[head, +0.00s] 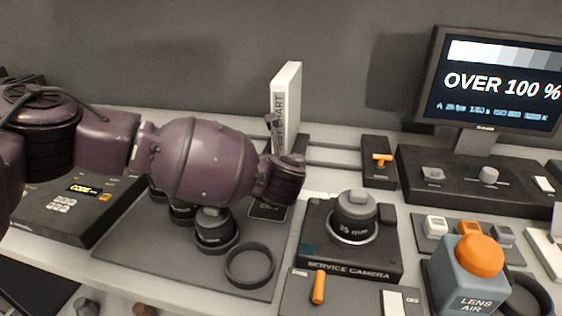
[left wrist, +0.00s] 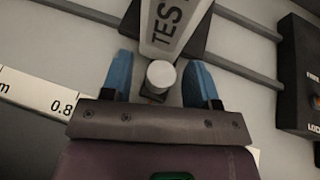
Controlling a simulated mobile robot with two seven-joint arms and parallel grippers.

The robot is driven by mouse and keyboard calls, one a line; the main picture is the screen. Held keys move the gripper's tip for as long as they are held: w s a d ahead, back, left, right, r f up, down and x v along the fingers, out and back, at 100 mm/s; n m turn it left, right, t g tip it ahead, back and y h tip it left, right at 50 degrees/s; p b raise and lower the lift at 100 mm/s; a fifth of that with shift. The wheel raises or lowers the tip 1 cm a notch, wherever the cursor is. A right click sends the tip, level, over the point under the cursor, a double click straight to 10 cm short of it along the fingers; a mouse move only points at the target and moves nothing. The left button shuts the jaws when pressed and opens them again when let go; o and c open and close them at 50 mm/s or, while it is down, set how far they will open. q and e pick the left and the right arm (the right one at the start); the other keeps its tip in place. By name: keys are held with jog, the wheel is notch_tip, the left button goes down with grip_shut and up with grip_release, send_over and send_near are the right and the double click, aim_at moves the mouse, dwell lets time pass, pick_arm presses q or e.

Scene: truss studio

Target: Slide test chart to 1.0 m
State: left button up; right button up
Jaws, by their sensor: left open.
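The white test chart (head: 288,95) stands upright on the rails at the back of the bench; its lettering is partly covered by my left arm in the head view. In the left wrist view the chart (left wrist: 175,22) rises just ahead of my left gripper (left wrist: 159,80). The gripper is open, one blue-padded finger on each side of a white round knob (left wrist: 161,74) at the chart's foot. A white scale (left wrist: 35,95) beside the rails shows 0.8 near the gripper. My right gripper is not in view.
Rails (head: 334,148) run right to a block with an orange lever (head: 381,159); in the wrist view this block (left wrist: 303,75) has free and lock markings. A monitor (head: 492,82) reads "OVER 100 %". The service camera (head: 350,246) and an orange-topped bottle (head: 472,275) stand in front.

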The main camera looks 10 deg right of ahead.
pick_arm(q)
jog(key=shift+s+r, duration=0.2)
jog(key=shift+s, duration=0.05)
jog(key=p+v, duration=0.2)
jog(key=v, duration=0.7)
jog(key=shift+s+a+r, duration=0.1)
jog(key=shift+s+r, duration=0.05)
jog(key=shift+s, duration=0.45)
